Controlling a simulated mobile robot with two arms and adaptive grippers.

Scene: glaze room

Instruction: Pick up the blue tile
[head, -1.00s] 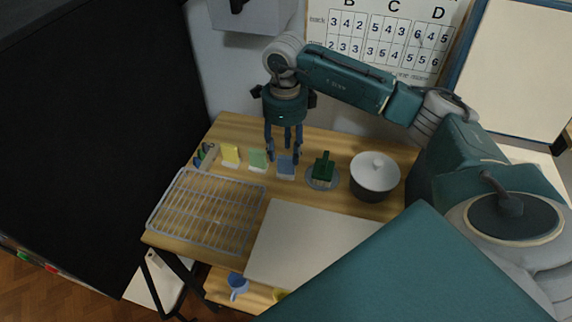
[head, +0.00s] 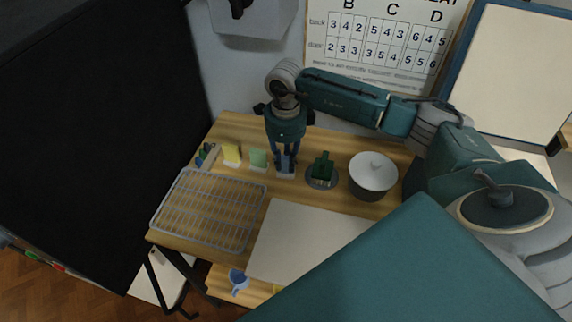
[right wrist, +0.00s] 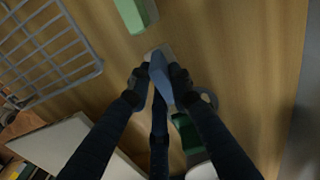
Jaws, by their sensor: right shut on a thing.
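The blue tile (head: 285,163) stands upright in a small pale holder on the wooden table, in line with the other tiles. It also shows in the right wrist view (right wrist: 161,76), between my fingertips. My right gripper (head: 286,158) reaches down from above and is shut on the blue tile; in the right wrist view its fingers (right wrist: 158,82) touch it from both sides. The tile's base is still at its holder, and I cannot tell whether it is lifted at all. My left gripper is not in view.
A green tile (head: 258,158) and a yellow tile (head: 232,154) stand to the left. A wire rack (head: 208,208) and a pale board (head: 305,240) lie in front.

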